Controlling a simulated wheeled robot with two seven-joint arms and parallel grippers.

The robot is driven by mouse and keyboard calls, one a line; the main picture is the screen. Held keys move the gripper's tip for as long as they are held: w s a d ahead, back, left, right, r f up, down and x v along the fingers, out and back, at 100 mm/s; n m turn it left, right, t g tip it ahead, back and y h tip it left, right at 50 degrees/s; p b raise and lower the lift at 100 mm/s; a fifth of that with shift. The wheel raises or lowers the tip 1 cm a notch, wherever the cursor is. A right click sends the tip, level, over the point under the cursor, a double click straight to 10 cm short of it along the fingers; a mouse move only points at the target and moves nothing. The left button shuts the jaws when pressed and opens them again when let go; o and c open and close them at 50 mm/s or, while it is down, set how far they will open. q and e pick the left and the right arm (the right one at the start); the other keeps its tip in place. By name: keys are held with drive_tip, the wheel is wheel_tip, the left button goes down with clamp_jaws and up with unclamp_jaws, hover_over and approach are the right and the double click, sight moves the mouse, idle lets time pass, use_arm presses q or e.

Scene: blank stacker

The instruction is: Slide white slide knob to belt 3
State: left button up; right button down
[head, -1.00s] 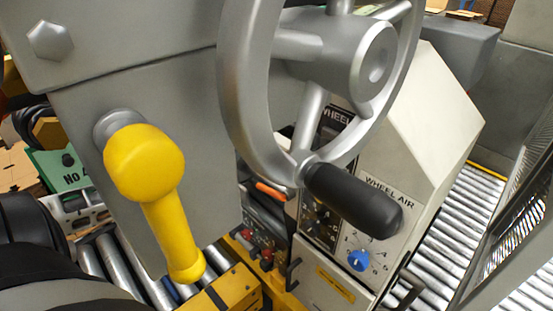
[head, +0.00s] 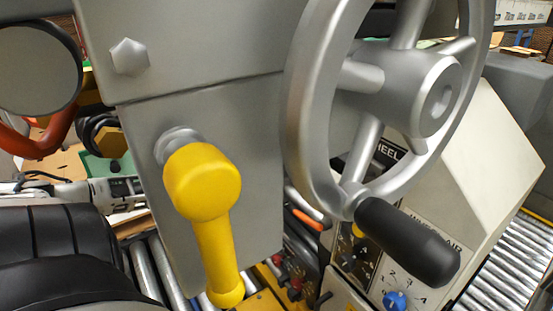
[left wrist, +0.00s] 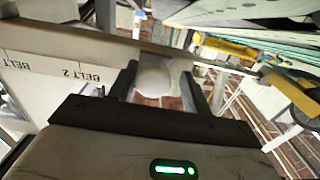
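The white slide knob (left wrist: 153,78) is in the left wrist view, beside the long pale panel edge (left wrist: 60,45). My left gripper (left wrist: 160,82) has its two dark fingers apart, one on each side of the knob. A small gap shows on the right side of the knob; contact on the left is hard to tell. The knob cannot be made out in the head view. My right gripper is not in view.
In the head view a large grey handwheel (head: 310,120) with a black handle (head: 408,240) and a yellow lever (head: 205,195) stand close in front. A blue dial (head: 395,300) is at lower right. Metal rollers (head: 146,272) show behind the lever.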

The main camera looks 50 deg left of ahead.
use_arm(q)
drive_tip(key=shift+d, duration=0.2)
drive_tip(key=shift+s+d+p, duration=0.1)
drive_tip(key=shift+s+p, duration=0.25)
drive_tip(key=shift+p, duration=0.1)
drive_tip(key=s+a+p, duration=0.3)
drive_tip(key=s, duration=1.2)
drive_tip(key=shift+p, duration=0.3)
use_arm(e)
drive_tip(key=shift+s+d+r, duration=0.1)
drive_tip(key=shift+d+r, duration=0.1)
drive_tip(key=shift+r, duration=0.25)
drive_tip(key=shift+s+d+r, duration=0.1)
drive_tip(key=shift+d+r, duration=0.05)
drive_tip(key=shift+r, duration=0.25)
use_arm(q)
drive_tip(key=shift+a, duration=0.1)
drive_tip(key=shift+f, duration=0.1)
